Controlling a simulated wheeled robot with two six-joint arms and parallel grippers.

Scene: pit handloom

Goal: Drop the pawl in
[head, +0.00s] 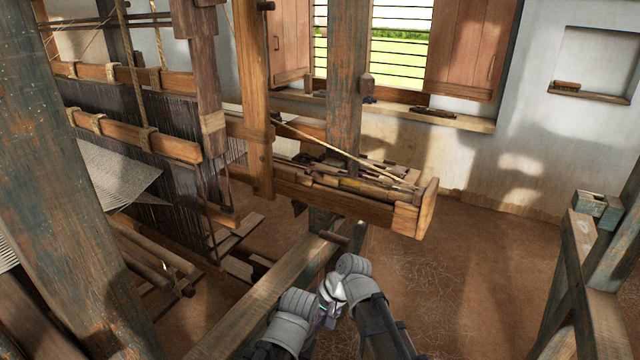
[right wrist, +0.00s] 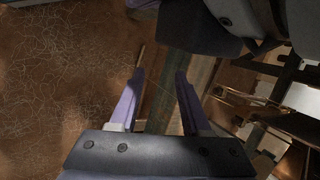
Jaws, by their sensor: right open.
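I cannot pick out the pawl with certainty in either view. In the right wrist view my right gripper (right wrist: 160,88) is open, with two purple fingers apart and nothing held between them. A weathered wooden beam (right wrist: 203,72) shows beyond the fingers, with brown floor to its left. In the head view my two grey wrists are close together at the bottom centre, beside a long wooden beam (head: 262,292). A white and purple gripper part shows between them, but its jaws are largely hidden. I cannot tell the state of my left gripper.
The loom's dark warp (head: 180,130) and posts stand at the left. A wooden trough (head: 385,214) with sticks and tools lies ahead, near an upright post (head: 345,80). A timber frame (head: 578,280) stands at the right. Bare floor (head: 470,265) lies between.

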